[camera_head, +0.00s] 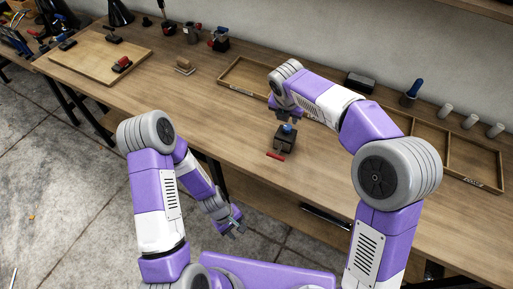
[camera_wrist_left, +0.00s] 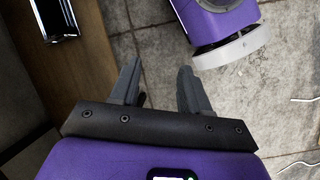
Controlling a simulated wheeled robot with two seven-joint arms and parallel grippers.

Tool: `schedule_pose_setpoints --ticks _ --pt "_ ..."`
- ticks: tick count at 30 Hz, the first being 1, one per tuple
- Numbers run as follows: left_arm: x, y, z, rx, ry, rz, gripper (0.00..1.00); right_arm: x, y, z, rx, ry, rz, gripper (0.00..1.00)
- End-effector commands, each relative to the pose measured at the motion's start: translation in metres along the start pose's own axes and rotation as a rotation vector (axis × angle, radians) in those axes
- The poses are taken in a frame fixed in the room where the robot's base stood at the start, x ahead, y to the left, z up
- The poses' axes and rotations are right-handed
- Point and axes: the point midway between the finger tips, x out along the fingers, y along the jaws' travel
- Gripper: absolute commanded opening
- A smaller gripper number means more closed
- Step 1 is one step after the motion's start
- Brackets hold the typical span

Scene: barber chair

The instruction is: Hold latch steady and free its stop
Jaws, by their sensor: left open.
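A small dark block with a blue knob on top, which looks like the latch (camera_head: 286,142), sits on the workbench near the middle of the head view. A small red bar (camera_head: 275,156) lies at its near left side; I cannot tell if the two touch. My right gripper (camera_head: 287,114) hangs right behind and above the blue knob, and its fingers are too small to read. My left gripper (camera_head: 235,229) is low, off the bench's front edge, far from the block. The left wrist view shows its two fingers (camera_wrist_left: 160,65) spread and empty over the floor.
The wooden workbench (camera_head: 190,105) is clear left of the block. A shallow tray (camera_head: 237,91) lies behind my right arm. A board (camera_head: 90,62) with a red-and-black tool, a small wooden block (camera_head: 185,66) and power tools stand further left. White cylinders (camera_head: 470,121) stand at right.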

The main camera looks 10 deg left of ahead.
Motion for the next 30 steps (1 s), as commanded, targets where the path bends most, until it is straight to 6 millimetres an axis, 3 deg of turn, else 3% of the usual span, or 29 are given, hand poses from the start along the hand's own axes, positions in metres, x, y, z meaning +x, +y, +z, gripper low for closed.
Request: schedule_pose_setpoints --ticks 5,8,11,17,21,24,30 --pt "-0.032 0.021 -0.004 -0.594 -0.151 0.009 0.46 0.001 0.0 0.0 0.001 0.001 0.0 0.43" --pt "-0.055 0.046 -0.004 -0.911 -0.276 0.041 0.46 0.001 0.0 0.0 0.001 0.001 0.0 0.43" --pt "-0.086 0.077 -0.006 -1.202 -0.437 0.083 0.46 0.001 0.0 0.0 0.002 0.001 0.0 0.43" --pt "-0.169 0.146 -0.021 -1.653 -0.867 0.166 0.46 0.001 0.0 0.0 0.002 0.001 0.0 0.43" --pt "-0.171 0.161 -0.024 -1.993 -1.191 0.043 0.46 0.001 0.0 0.0 0.002 0.001 0.0 0.43" --pt "-0.18 0.17 -0.031 -2.14 -1.375 -0.032 0.46 0.001 0.0 0.0 0.002 0.001 0.0 0.43" --pt "-0.189 0.179 -0.04 -2.269 -1.573 -0.124 0.46 0.001 0.0 0.0 0.002 0.001 0.0 0.43"
